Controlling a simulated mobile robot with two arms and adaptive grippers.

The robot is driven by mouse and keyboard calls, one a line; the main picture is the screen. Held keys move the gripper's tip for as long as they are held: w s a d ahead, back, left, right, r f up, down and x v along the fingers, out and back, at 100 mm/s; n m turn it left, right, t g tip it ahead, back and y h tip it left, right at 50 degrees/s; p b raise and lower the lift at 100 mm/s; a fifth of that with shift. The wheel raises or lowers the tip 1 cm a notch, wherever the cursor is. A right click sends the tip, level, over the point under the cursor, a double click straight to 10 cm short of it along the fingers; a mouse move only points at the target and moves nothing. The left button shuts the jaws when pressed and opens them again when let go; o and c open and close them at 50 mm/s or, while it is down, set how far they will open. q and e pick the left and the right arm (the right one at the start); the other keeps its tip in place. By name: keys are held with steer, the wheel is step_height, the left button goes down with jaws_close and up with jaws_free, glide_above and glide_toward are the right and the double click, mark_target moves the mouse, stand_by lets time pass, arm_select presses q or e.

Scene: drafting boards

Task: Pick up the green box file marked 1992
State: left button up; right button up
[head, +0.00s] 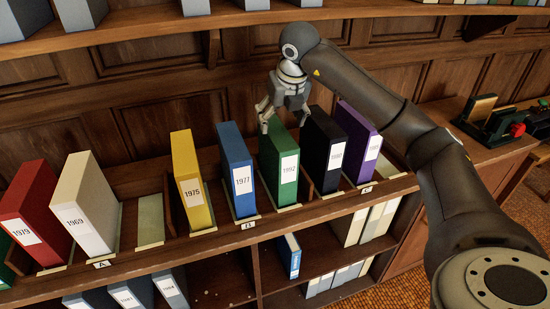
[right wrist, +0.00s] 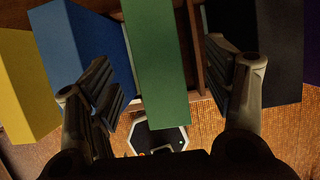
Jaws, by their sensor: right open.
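The green box file (head: 279,168) stands upright on the shelf, its white label reading 1992, between the blue file marked 1977 (head: 236,165) and a black file (head: 322,150). My right gripper (head: 284,115) is at its top rear edge, pointing down, open. In the right wrist view the green file (right wrist: 157,60) runs between the two spread fingers of the right gripper (right wrist: 163,85), with the blue file beyond the left finger and the black file beyond the right. I cannot tell whether either finger touches the green file. My left gripper is not in view.
A purple file (head: 359,140) stands right of the black one. A yellow file marked 1975 (head: 187,180), a white file marked 1969 (head: 86,210) and a red file marked 1979 (head: 37,218) stand to the left. An upper shelf (head: 150,32) runs behind my right arm.

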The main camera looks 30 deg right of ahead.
mark_target(278, 132)
steer(key=shift+w+d+f, duration=0.1)
steer(key=shift+f, duration=0.5)
steer(key=shift+w+f+p, duration=0.15)
steer(key=shift+f+p, duration=0.2)
steer(key=p+x, duration=0.2)
steer(key=x, duration=0.2)
steer(key=shift+a+f, duration=0.1)
steer(key=shift+a, duration=0.1)
steer(key=shift+f, duration=0.3)
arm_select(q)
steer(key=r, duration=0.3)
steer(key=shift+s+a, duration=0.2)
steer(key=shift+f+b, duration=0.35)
arm_select(e)
steer(key=shift+f, duration=0.2)
jaws_close()
steer(key=shift+w+r, duration=0.1)
